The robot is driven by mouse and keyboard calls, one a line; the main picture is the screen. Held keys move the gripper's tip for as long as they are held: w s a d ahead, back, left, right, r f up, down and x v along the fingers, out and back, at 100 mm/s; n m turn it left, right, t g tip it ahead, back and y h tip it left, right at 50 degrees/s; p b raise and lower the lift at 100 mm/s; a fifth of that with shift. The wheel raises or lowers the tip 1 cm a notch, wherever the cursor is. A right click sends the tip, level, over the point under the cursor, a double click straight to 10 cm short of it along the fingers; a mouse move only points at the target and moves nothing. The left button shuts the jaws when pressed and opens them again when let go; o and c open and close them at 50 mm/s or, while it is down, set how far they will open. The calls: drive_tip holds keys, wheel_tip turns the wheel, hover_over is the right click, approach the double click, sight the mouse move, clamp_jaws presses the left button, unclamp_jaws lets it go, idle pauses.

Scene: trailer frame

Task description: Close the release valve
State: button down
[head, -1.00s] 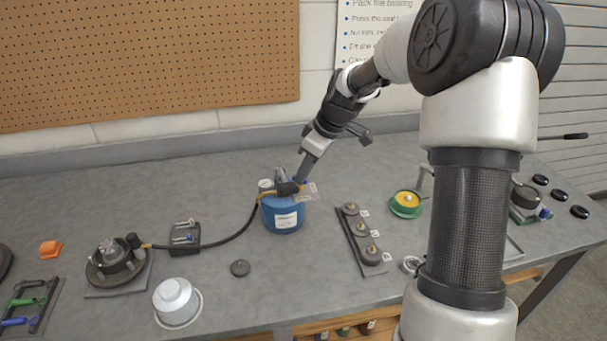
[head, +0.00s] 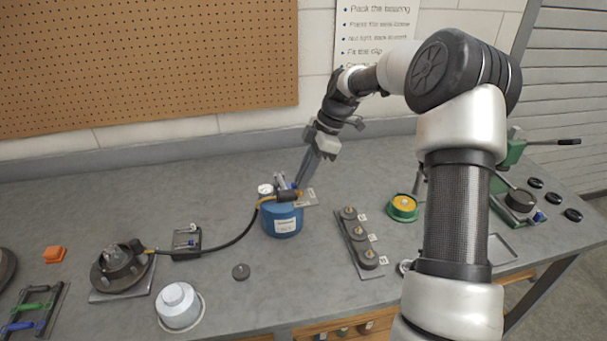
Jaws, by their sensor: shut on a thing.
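A blue canister (head: 283,222) with a white label stands on the grey bench, with a small gauge (head: 265,190) and fittings on top. The release valve (head: 295,187) shows as a small blue part among these fittings, mostly hidden by my gripper. My gripper (head: 299,184) reaches down from the upper right with its fingertips at this blue part and is shut on it. The valve's exact angle is too small to tell. A small tag plate (head: 308,197) sits right of the fingertips.
A black hose (head: 235,239) runs from the canister left to a round hub (head: 122,267). A grey-white cap (head: 179,304) stands at front left. A strip of dark round parts (head: 358,240) and a green-yellow dish (head: 403,207) lie right. The bench behind the canister is clear.

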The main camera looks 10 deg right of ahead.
idle(0.4)
drive_tip(key=c, duration=1.8)
unclamp_jaws()
drive_tip(key=p+v, duration=0.1)
drive_tip(key=v, duration=1.6)
drive_tip(key=shift+d+r, duration=0.15)
drive_tip(key=shift+d, duration=0.05)
